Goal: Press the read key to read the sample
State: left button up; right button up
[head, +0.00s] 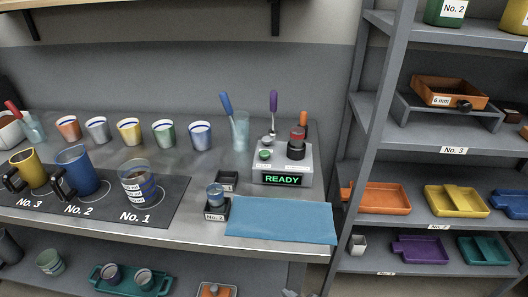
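A pale grey reader (303,167) stands at the back right of the bench, and its display (282,179) shows READY in green. On its top are a green round part (265,155), a small grey round part (268,140) and a black cylinder with a red top (297,142). The small labels on it are too small to read, so I cannot tell which part is the read key. A small blue-banded cup (215,194) sits in a black holder labelled No. 2 (216,212). Neither of my grippers is in view.
A blue cloth (280,220) lies flat in front of the reader. A small black holder (228,181) stands left of it. Mugs, including a blue one (78,170), stand on a dark mat (170,205) at left. A grey shelf unit (365,140) with trays rises at right.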

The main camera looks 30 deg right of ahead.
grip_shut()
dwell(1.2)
